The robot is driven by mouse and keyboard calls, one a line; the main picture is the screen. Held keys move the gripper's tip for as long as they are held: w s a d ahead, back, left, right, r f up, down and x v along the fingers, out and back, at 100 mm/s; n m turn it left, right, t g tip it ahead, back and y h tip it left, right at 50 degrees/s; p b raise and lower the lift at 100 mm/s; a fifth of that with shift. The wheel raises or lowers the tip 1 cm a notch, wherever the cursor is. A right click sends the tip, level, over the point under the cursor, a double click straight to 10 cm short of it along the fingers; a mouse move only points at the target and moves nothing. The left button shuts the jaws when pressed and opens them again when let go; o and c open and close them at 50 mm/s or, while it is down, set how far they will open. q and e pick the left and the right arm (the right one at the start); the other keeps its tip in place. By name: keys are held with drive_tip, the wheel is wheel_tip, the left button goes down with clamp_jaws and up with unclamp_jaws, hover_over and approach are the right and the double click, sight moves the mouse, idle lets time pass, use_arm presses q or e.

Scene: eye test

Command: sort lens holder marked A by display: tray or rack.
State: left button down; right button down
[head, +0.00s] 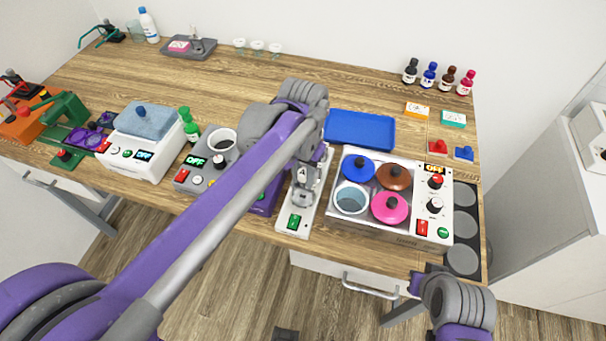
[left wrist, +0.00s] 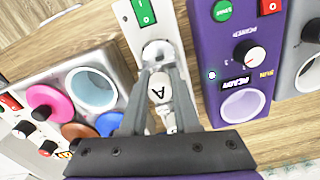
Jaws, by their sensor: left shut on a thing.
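The lens holder marked A (left wrist: 159,90) is a pale round piece in the left wrist view. My left gripper (left wrist: 158,72), also in the head view (head: 304,190), is shut on it over a white device with a green switch (head: 294,221). I cannot tell whether the holder still touches that device. A purple device (left wrist: 207,60) beside it has a display (left wrist: 238,84) that appears to read READY. A blue tray (head: 360,130) lies empty behind the gripper. I cannot make out a rack. My right gripper (head: 416,284) is at the front right, its jaws unclear.
A heater box with several pots (head: 336,208) stands right of the white device. A grey device (head: 190,178) and a white box with a blue top (head: 125,160) stand left. Small bottles (head: 429,76) are at the back right. The back middle of the table (head: 215,78) is clear.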

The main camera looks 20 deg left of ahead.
use_arm(q)
drive_tip(key=shift+f, duration=0.3)
use_arm(e)
drive_tip(key=shift+f, duration=0.2)
use_arm(q)
drive_tip(key=shift+c, duration=1.2)
unclamp_jaws()
drive_tip(key=shift+r, duration=0.15)
use_arm(e)
drive_tip(key=shift+r, duration=0.1)
use_arm(q)
drive_tip(key=shift+r+p, duration=1.55)
drive_tip(key=shift+r, duration=1.4)
use_arm(e)
drive_tip(key=shift+w+r, duration=0.3)
drive_tip(key=shift+r, duration=0.45)
drive_tip(key=shift+w+r, duration=0.25)
drive_tip(key=shift+r, duration=0.55)
drive_tip(key=shift+w+r, duration=0.3)
drive_tip(key=shift+r, duration=0.45)
use_arm(q)
drive_tip(key=shift+f, duration=0.1)
use_arm(e)
drive_tip(key=shift+f, duration=0.1)
